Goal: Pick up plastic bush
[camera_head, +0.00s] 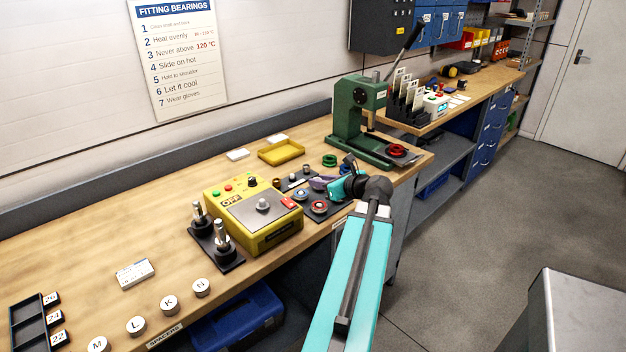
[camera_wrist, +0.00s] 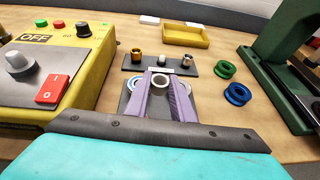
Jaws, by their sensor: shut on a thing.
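The plastic bush (camera_wrist: 161,60) is a small white cylinder in the wrist view, at the middle of a dark holder plate (camera_wrist: 173,67).
A yellow heater box (camera_head: 262,232) is left of my gripper. A green press (camera_head: 358,120) is to the right. Bearings (camera_head: 319,207) lie on a dark plate below the fingers. Green (camera_wrist: 225,69) and blue rings (camera_wrist: 237,94) and a yellow tray (camera_head: 281,152) are nearby.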

